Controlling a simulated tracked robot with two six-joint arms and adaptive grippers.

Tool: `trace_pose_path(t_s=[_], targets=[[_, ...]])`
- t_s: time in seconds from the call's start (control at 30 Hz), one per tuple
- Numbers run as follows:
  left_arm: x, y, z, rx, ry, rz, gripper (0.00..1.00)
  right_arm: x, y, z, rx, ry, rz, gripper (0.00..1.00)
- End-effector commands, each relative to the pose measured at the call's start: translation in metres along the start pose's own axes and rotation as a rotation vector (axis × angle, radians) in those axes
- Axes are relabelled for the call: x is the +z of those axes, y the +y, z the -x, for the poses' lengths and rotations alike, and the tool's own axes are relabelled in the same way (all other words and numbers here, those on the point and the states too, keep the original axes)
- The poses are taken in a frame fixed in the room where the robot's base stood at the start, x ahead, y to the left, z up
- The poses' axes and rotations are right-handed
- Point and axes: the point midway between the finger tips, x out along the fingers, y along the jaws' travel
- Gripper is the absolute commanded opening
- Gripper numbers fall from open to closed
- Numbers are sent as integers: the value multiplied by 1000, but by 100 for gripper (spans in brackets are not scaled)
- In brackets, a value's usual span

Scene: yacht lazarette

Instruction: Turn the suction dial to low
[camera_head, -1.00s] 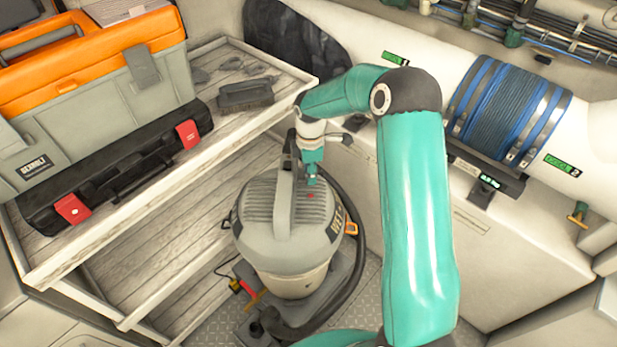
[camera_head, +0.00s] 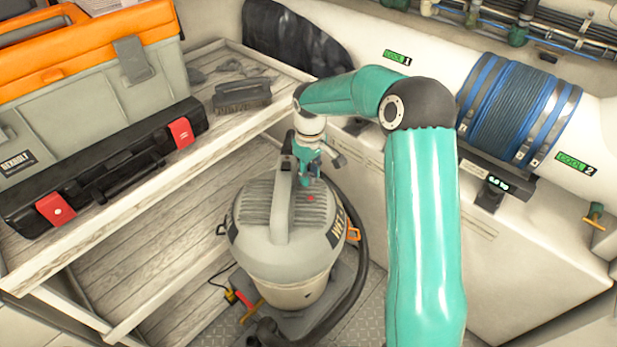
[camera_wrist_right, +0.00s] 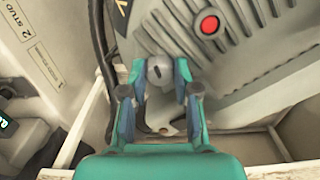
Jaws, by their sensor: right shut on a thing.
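The grey wet/dry vacuum (camera_head: 285,235) stands upright on the floor, with a handle across its ribbed lid. A red round button shows on the lid in the head view (camera_head: 311,198) and in the right wrist view (camera_wrist_right: 209,25). The suction dial (camera_wrist_right: 160,70) is a small grey knob with a dark pointer mark on the lid. My right gripper (camera_wrist_right: 160,85) is shut on the dial, a finger on each side; in the head view it (camera_head: 308,178) is at the lid's back, beside the handle. The dial's setting labels cannot be read. My left gripper is not in view.
A black hose (camera_head: 355,240) curves around the vacuum's right side. A wooden shelf (camera_head: 225,65) at left bears an orange and grey toolbox (camera_head: 90,75), a black case (camera_head: 110,170) and a brush (camera_head: 242,95). A white locker (camera_head: 500,270) stands at right.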

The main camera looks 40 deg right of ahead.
Motion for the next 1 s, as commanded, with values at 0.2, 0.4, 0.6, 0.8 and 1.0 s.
trace_pose_path(t_s=[0.2,0.4,0.6,0.8,1.0], targets=[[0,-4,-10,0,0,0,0,-1,1,-1,2,3,-206,0],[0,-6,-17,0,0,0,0,-1,1,-1,2,3,-396,0],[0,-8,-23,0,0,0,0,-1,1,-1,2,3,-586,0],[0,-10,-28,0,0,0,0,-1,1,0,1,4,-774,0],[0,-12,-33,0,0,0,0,0,0,0,1,3,-944,0]])
